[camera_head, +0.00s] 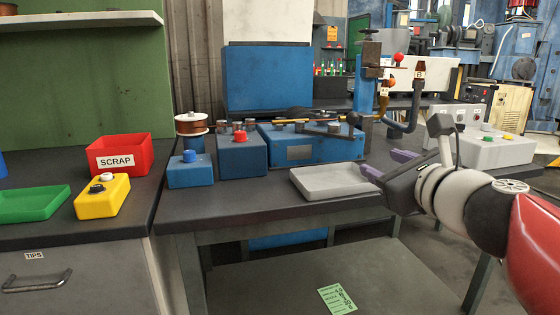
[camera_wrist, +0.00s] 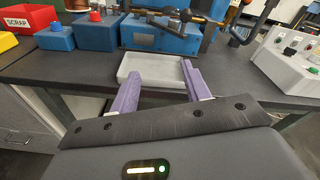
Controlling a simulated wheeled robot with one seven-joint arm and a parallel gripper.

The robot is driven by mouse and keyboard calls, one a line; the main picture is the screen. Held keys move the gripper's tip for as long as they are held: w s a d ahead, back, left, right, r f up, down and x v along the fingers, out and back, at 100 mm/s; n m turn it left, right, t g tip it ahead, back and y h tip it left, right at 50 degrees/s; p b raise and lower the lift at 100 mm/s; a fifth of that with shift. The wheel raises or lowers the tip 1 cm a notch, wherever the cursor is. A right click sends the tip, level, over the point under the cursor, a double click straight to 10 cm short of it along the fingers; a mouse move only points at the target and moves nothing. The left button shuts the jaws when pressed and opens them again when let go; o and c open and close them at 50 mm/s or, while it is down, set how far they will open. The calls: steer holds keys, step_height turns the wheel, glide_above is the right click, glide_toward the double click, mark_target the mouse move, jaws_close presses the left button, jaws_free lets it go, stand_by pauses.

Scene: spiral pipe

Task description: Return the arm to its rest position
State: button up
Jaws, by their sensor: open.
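My gripper (camera_head: 382,163) is at the right of the head view, above the front right part of the dark workbench (camera_head: 235,205). Its two purple fingers are spread apart with nothing between them. In the wrist view my gripper (camera_wrist: 158,88) points at the near edge of the grey tray (camera_wrist: 150,66). The tray (camera_head: 325,190) looks empty and lies just left of the fingers in the head view. My arm reaches in from the right edge. I cannot tell whether the fingers touch the tray.
A blue machine (camera_head: 312,145) with a thin rod stands behind the tray. A blue box with a red button (camera_head: 238,153), a copper spool (camera_head: 191,124) and a grey control box (camera_head: 490,148) are nearby. A red SCRAP bin (camera_head: 122,151) and yellow button box (camera_head: 102,197) stand left.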

steer(key=s+a+f+n+g, duration=0.3)
steer(key=s+f+n, duration=0.1)
steer(key=f+n, duration=0.4)
steer(key=s+a+f+n+g, duration=0.35)
steer(key=f+n, duration=0.25)
steer(key=n, duration=0.3)
steer(key=s+d+f+n+g+h+p, duration=0.1)
steer(key=s+d+f+n+g+h, duration=0.3)
steer(key=s+f+n, duration=0.5)
steer(key=f+n, duration=0.1)
steer(key=n, duration=0.2)
steer(key=shift+s+f, duration=0.25)
steer(key=shift+s, duration=0.1)
